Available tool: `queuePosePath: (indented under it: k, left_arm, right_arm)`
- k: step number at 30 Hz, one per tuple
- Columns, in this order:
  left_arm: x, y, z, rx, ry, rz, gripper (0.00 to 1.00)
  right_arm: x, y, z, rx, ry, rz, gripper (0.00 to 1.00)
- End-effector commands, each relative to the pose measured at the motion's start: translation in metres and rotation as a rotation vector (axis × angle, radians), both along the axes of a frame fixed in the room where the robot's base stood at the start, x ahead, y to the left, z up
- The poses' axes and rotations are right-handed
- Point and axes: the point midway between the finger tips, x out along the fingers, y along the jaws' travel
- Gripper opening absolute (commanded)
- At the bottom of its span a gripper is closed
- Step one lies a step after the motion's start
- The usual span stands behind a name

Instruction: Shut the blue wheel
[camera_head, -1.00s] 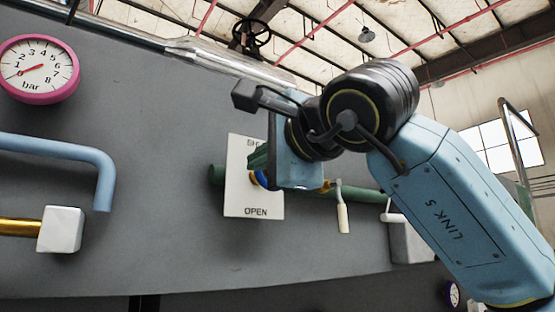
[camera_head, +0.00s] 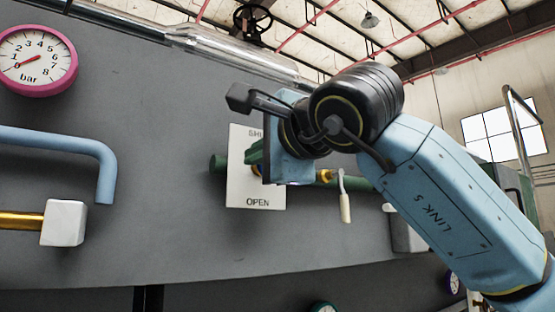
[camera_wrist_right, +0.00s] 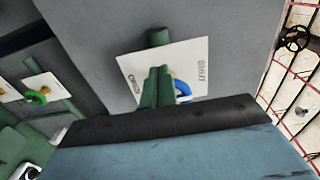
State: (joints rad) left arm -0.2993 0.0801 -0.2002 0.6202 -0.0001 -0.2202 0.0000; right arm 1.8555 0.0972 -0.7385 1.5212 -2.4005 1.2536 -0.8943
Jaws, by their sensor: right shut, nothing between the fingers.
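The blue wheel (camera_wrist_right: 183,88) shows in the right wrist view as a curved piece of rim in front of a white plate (camera_wrist_right: 190,62). The plate is marked SHUT at one end and OPEN at the other. In the head view the plate (camera_head: 240,190) is on the grey wall, SHUT at the top, and my gripper almost wholly hides the wheel. My right gripper (camera_head: 255,153) has its green fingers (camera_wrist_right: 157,88) closed together, empty, beside the wheel rim. I cannot tell whether they touch it. My left gripper is not in view.
A green pipe (camera_head: 218,164) runs behind the plate, with a white-handled lever (camera_head: 345,205) to the right. A pink-rimmed gauge (camera_head: 38,60), a blue pipe (camera_head: 105,180) and a white block (camera_head: 64,223) are at the left. A green wheel (camera_wrist_right: 36,97) shows in the wrist view.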

Motion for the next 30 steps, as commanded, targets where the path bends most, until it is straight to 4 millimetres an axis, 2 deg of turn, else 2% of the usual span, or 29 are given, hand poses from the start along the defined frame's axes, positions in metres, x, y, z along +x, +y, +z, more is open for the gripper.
queuePosePath:
  k: [30]
  left_arm:
    - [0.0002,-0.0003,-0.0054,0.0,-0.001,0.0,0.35]
  right_arm:
    - [0.0048,-0.0064,0.002,0.002,0.001,-0.007,0.0]
